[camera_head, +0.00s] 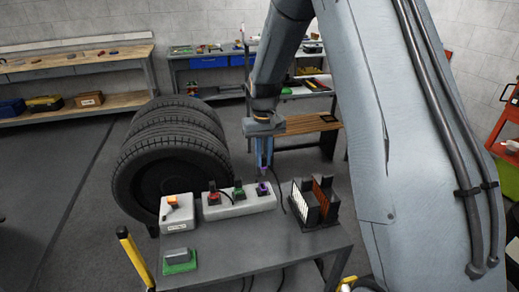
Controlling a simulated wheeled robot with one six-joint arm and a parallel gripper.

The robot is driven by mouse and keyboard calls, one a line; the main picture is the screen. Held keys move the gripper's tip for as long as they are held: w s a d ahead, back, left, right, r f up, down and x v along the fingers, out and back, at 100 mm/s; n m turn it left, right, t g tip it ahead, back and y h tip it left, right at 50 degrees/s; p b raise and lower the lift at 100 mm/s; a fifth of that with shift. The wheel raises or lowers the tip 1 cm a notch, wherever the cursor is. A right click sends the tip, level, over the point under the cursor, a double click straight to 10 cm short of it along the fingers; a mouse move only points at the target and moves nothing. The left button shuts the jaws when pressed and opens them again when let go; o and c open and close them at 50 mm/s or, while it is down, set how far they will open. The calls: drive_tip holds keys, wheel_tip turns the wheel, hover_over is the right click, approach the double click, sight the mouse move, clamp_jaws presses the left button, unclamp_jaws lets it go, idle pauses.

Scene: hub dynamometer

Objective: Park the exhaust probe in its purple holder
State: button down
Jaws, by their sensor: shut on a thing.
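My gripper (264,170) points down at the back of the grey table, just above the right end of a white block (238,207). Its narrow bluish fingers are shut on the exhaust probe, which is small here and mostly hidden by them. The purple holder (263,189) is on the right end of the block, directly below the fingertips. I cannot tell whether the probe touches the holder or is inside it. A red holder (213,192) and a green holder (239,190) stand to the left on the same block, with dark pieces at them.
A white box with an orange top (177,214) and a grey block on a green base (179,261) are on the table's left. A dark rack with upright plates (315,203) stands close right. Stacked tyres (170,160) are behind left. The table's front middle (265,248) is clear.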

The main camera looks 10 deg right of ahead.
sight(263, 172)
drive_tip(key=shift+w, duration=0.1)
drive_tip(key=shift+f+b, duration=1.7)
drive_tip(key=shift+f, duration=1.05)
drive_tip(key=shift+f, duration=0.15)
drive_tip(key=shift+f, duration=0.35)
drive_tip(key=shift+f+b, duration=0.5)
drive_tip(key=shift+f, duration=0.35)
drive_tip(key=c, duration=1.6)
unclamp_jaws()
drive_tip(key=shift+r, duration=0.15)
